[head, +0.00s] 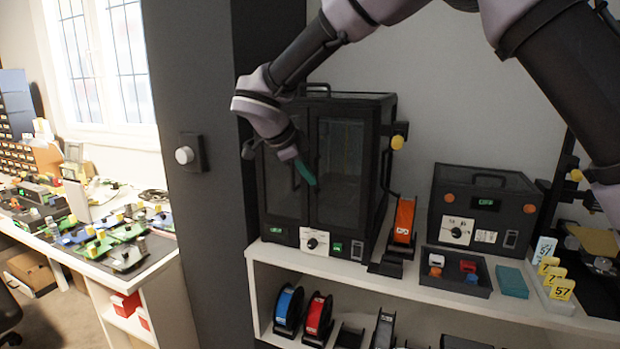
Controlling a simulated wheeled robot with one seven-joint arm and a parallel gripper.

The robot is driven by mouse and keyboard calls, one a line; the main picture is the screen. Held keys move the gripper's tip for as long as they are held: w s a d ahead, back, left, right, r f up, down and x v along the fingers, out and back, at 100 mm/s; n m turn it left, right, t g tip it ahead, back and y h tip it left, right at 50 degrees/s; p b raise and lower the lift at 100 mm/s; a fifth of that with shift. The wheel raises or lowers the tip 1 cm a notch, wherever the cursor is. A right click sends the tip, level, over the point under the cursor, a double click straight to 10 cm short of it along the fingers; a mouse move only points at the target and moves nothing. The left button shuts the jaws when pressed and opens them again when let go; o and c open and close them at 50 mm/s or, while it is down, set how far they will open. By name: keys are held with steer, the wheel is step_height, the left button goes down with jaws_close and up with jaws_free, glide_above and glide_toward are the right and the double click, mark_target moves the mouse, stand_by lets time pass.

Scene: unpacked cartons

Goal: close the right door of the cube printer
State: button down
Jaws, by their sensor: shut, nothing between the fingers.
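The cube printer (376,108) is a black cabinet with two dark-framed glass doors, standing on a white shelf. Its right door (342,175) looks flush or nearly flush with the front; I cannot tell whether a small gap is left. The left door (281,190) is beside it, partly hidden behind my arm.
An orange spool (404,219) stands close to the printer's right side. Further right are a second black machine (485,208), a dark tray (455,285) with small cubes, and yellow number tags (556,278). A dark pillar (205,110) stands on the left. Spools sit on the lower shelf.

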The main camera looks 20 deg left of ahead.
steer(key=shift+w+a, duration=0.1)
steer(key=shift+w, duration=0.1)
stand_by(0.3)
steer(key=shift+r, duration=0.15)
steer(key=v, duration=1.1)
steer(key=w+d+r, duration=0.1)
steer(key=w+d, duration=0.1)
steer(key=d, duration=0.3)
steer(key=w+d+r+n+g, duration=0.1)
steer(key=w+d+r, duration=0.1)
steer(key=d, duration=0.3)
steer(key=w+d+r+n+g, duration=0.1)
steer(key=w+d, duration=0.1)
steer(key=d, duration=0.3)
steer(key=shift+r+y, duration=0.3)
steer(key=shift+r, duration=0.1)
steer(key=d+r+n+g+y, duration=0.1)
steer(key=d+r+n+y, duration=0.15)
steer(key=d, duration=1.35)
steer(key=s+d+n+t+y, duration=0.1)
steer(key=s+d+n, duration=0.1)
steer(key=s+d, duration=0.4)
steer(key=s+d+f+n+t+y, duration=0.1)
steer(key=s+d+n+t, duration=0.1)
steer(key=s+d, duration=0.5)
steer(key=d+n, duration=0.1)
steer(key=d, duration=0.5)
steer(key=shift+s+t, duration=0.25)
steer(key=shift+t, duration=0.05)
